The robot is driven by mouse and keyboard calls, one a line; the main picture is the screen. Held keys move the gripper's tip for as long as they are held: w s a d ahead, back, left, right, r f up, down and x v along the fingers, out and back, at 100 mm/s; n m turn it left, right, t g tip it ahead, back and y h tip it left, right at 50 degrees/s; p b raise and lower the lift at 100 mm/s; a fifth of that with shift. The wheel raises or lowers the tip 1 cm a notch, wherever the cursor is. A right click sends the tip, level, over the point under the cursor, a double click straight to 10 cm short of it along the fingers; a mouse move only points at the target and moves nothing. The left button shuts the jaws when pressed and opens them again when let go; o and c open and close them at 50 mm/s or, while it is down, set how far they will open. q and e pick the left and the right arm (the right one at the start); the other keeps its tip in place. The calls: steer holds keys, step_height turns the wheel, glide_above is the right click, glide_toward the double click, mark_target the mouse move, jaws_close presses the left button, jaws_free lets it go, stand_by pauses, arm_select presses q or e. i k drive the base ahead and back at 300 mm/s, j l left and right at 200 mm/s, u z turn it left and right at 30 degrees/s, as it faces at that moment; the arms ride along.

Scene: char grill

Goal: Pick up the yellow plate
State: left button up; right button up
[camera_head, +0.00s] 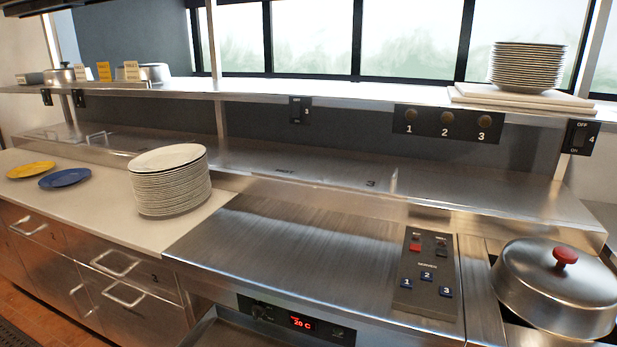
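The yellow plate (31,170) lies flat at the far left of the pale counter, in the camera_head view. A blue plate (65,178) lies just to the right of it and nearer to me. The two are very close together; I cannot tell whether their rims touch. Neither of my grippers shows in this view.
A tall stack of white plates (169,181) stands on the pale counter (98,217), right of the blue plate. Metal shelves (258,164) run above and behind the counter. A lidded pot (557,284) sits at the right.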

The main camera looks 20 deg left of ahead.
mark_target(32, 170)
steer(key=j+u, duration=0.1)
steer(key=j, duration=0.85)
steer(key=i+j, duration=0.1)
steer(key=j, duration=0.85)
steer(key=i+j+u, duration=0.15)
steer(key=j, duration=0.75)
steer(key=k+j, duration=0.05)
